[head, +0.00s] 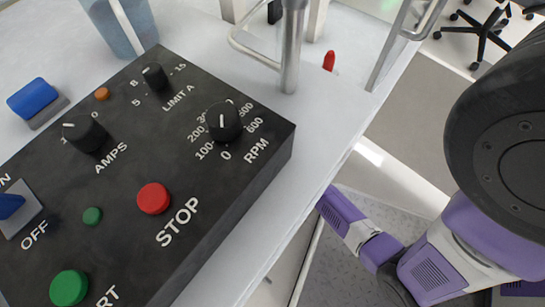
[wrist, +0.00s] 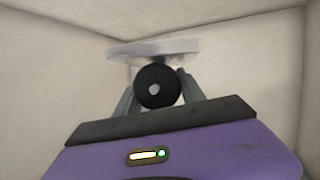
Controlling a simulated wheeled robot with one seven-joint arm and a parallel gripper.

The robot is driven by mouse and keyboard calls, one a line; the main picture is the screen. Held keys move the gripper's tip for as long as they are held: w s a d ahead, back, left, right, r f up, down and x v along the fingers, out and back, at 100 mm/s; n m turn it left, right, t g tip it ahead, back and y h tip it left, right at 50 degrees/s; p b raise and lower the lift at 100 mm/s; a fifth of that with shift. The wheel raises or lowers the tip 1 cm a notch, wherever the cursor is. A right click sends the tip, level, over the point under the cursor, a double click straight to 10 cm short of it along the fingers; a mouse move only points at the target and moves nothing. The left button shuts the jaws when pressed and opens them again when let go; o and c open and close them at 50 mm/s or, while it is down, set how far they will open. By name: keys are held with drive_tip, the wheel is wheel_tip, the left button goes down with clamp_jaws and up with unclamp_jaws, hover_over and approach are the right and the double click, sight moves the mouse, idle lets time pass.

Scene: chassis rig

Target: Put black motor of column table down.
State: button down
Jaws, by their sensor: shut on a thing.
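My gripper (wrist: 155,92) shows in the wrist view with its two grey fingers on either side of a round black motor (wrist: 143,90). It is shut on the motor, whose round end with a pale centre faces the camera. A pale flat plate (wrist: 150,47) shows just beyond and above the motor; I cannot tell if they touch. The motor and my gripper's fingers do not show in the head view, where only my purple and black arm is seen at the right. A metal column (head: 292,50) stands on the white table (head: 275,210) in the head view.
A black control box (head: 110,160) with knobs and buttons fills the table's left part. A clear container (head: 122,25) and a red-tipped thing (head: 329,61) stand behind it. Open floor (head: 415,125) lies right of the table edge. Plain pale walls (wrist: 50,75) surround my gripper.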

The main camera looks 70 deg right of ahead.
wheel_tip(320, 180, down, 16)
drive_tip(key=b, duration=1)
drive_tip(key=shift+r, duration=0.1)
drive_tip(key=c, duration=0.7)
unclamp_jaws()
drive_tip(key=shift+f, duration=0.2)
drive_tip(key=shift+s+r, duration=0.1)
drive_tip(key=shift+r, duration=0.1)
drive_tip(key=p+v, duration=0.5)
drive_tip(key=v, duration=0.7)
drive_tip(key=shift+p, duration=0.3)
